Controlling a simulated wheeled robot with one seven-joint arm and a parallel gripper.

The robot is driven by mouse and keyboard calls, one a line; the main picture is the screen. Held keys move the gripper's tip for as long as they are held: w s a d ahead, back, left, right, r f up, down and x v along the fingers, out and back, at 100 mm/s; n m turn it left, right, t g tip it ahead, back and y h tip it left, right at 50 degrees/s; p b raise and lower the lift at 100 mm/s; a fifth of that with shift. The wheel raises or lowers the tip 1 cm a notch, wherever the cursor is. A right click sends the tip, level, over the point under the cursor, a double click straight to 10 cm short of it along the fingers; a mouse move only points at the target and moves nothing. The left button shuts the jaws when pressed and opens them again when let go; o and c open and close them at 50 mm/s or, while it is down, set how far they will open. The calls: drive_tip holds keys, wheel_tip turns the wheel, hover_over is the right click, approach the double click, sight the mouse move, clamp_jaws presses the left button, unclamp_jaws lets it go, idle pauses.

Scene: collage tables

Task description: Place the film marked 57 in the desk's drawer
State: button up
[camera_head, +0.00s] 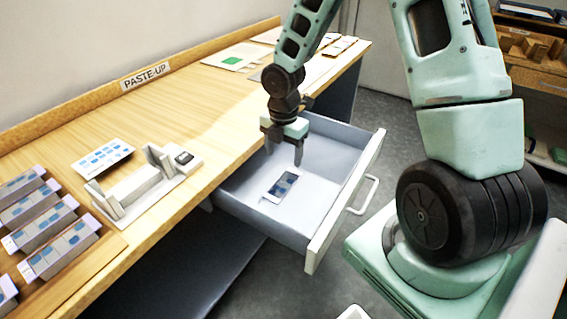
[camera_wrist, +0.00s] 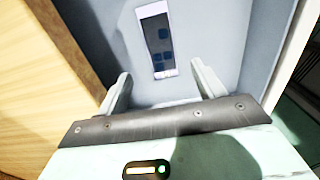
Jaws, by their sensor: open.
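The desk's drawer (camera_head: 318,218) is pulled open below the desk top, and its grey floor shows in both views. A small film piece (camera_head: 280,186) with blue patches and a pale border lies flat on the drawer floor; it also shows in the wrist view (camera_wrist: 155,40). I cannot read a number on it. My gripper (camera_head: 284,158) points down over the drawer, above the film and apart from it. In the wrist view its two fingers (camera_wrist: 160,85) are spread with nothing between them.
A cradle-like device (camera_head: 145,182) and a sheet with blue patches (camera_head: 103,157) are on the desk top (camera_head: 200,115). Several boxes with blue patches (camera_head: 50,225) stand at the left. The drawer's handle (camera_head: 366,196) sticks out to the right. A "PASTE-UP" sign (camera_head: 146,76) is on the back ledge.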

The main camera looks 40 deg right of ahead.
drive_tip(key=s+a+r+m, duration=0.65)
drive_tip(key=a+r, duration=0.35)
drive_tip(key=a, duration=0.3)
drive_tip(key=s+a+r+m, duration=0.2)
drive_tip(key=s+a+m, duration=0.2)
drive_tip(key=s, duration=0.4)
drive_tip(key=s+a+r+m, duration=0.3)
drive_tip(key=s+a+m, duration=0.1)
drive_tip(key=s, duration=0.4)
drive_tip(key=shift+a+y, duration=0.3)
drive_tip(key=shift+a, duration=0.25)
drive_tip(key=shift+w+r+p, duration=0.1)
drive_tip(key=shift+r+p, duration=0.1)
drive_tip(key=shift+p, duration=0.15)
